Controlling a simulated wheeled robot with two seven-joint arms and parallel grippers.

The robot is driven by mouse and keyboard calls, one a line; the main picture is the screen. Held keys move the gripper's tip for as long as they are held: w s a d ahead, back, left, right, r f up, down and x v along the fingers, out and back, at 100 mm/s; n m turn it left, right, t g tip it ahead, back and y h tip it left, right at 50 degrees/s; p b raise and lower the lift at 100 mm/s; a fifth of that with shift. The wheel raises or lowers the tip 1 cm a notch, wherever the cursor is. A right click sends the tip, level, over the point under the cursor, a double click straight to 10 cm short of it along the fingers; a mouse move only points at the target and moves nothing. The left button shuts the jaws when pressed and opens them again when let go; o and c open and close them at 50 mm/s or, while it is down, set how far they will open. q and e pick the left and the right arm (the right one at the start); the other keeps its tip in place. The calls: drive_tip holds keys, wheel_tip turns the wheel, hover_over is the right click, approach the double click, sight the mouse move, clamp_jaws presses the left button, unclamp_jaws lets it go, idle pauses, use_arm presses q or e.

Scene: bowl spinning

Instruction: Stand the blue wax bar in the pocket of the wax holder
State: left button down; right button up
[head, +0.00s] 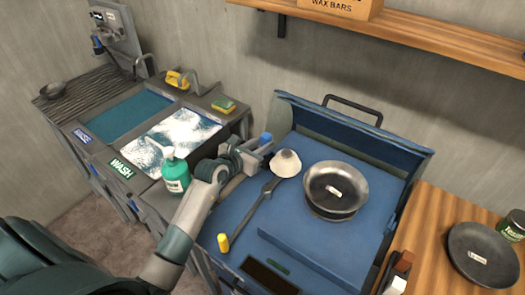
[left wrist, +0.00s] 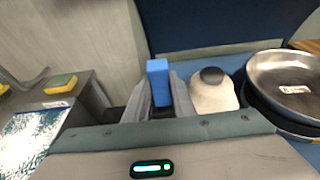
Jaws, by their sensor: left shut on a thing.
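My left gripper (head: 262,149) is shut on the blue wax bar (head: 266,138), above the back left part of the blue machine top. In the left wrist view the bar (left wrist: 157,76) stands upright between the two fingers (left wrist: 164,103), its upper part sticking out past them. A dark holder with a brown bar (head: 404,261) and a white bar (head: 397,286) sits at the lower right, on the left edge of the wooden table. It looks like the wax holder; its pocket cannot be made out. My right gripper is not in view.
A white cone with a dark tip (head: 286,163) is close right of the gripper. A metal bowl (head: 336,189) sits right of it. A yellow-tipped tool (head: 223,243) lies on the blue top. A green soap bottle (head: 175,172) stands left of my arm. A dark plate (head: 484,254) lies on the table.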

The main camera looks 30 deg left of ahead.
use_arm(q)
wheel_tip(320, 180, down, 3)
drive_tip(key=shift+r+p, duration=0.1)
drive_tip(key=shift+p, duration=0.2)
drive_tip(key=shift+f, duration=0.2)
drive_tip(key=c, duration=1.5)
unclamp_jaws()
drive_tip(key=shift+s+r, duration=0.1)
drive_tip(key=shift+b+v, duration=1.45)
drive_tip(key=shift+v, duration=4.55)
